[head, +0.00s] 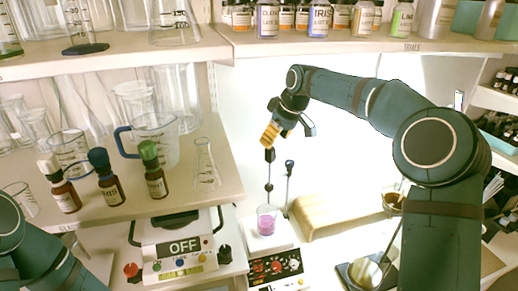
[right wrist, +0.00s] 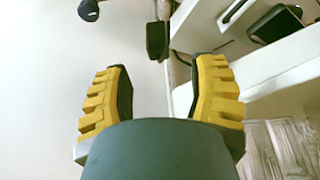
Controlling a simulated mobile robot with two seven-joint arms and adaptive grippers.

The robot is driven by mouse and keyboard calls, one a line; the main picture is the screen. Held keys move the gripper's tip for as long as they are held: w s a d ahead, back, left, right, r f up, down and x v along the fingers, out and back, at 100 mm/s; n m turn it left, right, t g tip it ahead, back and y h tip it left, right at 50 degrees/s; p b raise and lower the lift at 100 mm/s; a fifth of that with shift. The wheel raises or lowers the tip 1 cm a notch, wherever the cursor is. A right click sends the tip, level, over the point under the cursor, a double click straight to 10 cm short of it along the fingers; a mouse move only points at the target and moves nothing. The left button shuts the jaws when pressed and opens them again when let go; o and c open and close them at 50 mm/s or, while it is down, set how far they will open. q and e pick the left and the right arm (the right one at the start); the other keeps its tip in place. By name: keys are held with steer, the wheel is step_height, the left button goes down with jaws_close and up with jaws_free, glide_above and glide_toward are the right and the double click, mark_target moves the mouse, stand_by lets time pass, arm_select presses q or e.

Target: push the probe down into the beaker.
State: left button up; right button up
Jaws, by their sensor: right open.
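The beaker (head: 266,221) with pink liquid stands on the white stirrer hotplate (head: 275,267) with a red and black control panel. The probe (head: 269,156) shows as a dark block on a thin upright rod above the beaker; I cannot tell how far its tip reaches in. My right gripper (head: 289,132) is open and empty, above the probe's dark top. In the right wrist view its yellow fingers (right wrist: 162,98) are apart, and a dark block (right wrist: 157,40), apparently the probe's top, shows beyond them. My left gripper is out of view; only my left arm shows at the lower left.
A dark-topped stand rod (head: 289,166) rises beside the probe. A shelf at left holds brown bottles (head: 110,180), a blue-handled jug (head: 155,139) and a flask (head: 206,165). A balance labelled OFF (head: 184,246) stands left of the hotplate. A wooden block (head: 330,212) lies right.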

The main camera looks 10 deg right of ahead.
mark_target(268, 153)
steer(key=shift+x, duration=3.55)
steer(key=shift+d, duration=0.1)
steer(key=shift+w, duration=0.1)
steer(key=shift+c, duration=0.4)
